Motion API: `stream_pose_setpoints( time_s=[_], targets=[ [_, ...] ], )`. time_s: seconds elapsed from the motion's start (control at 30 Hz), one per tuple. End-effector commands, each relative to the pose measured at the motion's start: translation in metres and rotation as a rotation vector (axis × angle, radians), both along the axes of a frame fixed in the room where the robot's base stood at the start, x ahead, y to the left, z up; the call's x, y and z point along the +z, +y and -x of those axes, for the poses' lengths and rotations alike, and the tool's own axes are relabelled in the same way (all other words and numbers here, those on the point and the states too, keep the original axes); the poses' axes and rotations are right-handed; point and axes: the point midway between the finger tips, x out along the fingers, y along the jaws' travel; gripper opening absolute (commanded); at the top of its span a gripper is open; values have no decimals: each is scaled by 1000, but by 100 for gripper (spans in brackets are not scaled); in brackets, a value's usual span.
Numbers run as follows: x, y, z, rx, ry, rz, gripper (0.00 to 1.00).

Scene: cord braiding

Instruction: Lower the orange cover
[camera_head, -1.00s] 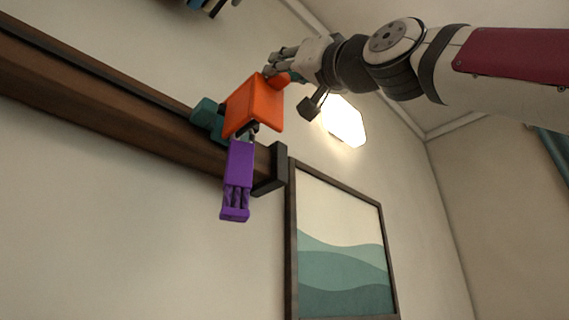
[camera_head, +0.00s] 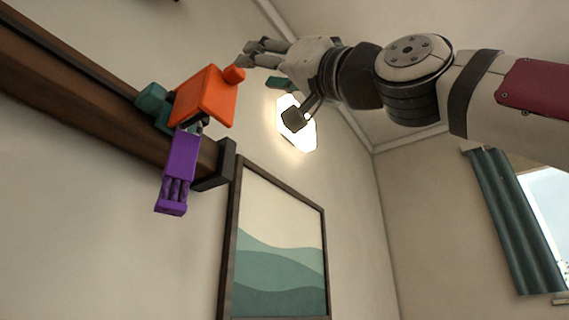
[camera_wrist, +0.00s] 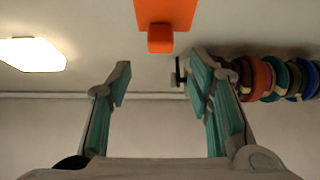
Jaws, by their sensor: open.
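The orange cover (camera_head: 205,97) is a flat, tilted panel with a small orange knob (camera_head: 234,74) on its right edge, seen in the head view. It sits above a purple piece (camera_head: 178,170) and beside a teal block (camera_head: 152,102) at the end of the wooden beam. My gripper (camera_head: 244,56) is close to the knob, just up and right of it, and looks apart from it. In the wrist view the cover (camera_wrist: 166,12) and its knob (camera_wrist: 160,40) show at the top, beyond my open, empty fingers (camera_wrist: 160,80).
A dark wooden beam (camera_head: 70,85) runs along the wall, ending in a black bracket (camera_head: 216,168). A framed picture (camera_head: 280,245) hangs below right. In the wrist view, several coloured rounds (camera_wrist: 270,78) stand right of my fingers. A lamp (camera_wrist: 32,54) glows at left.

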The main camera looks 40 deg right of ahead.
Motion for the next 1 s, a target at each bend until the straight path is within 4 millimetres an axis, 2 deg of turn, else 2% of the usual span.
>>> stream_pose_setpoints(
  time_s=[0.1, 0.3, 1.0],
  targets=[
    [-12, -4, 18, -1, -3, -1, 47],
    [-24, -8, 34, -1, -4, -1, 47],
    [-26, -8, 37, -1, -4, -1, 47]
  ],
)
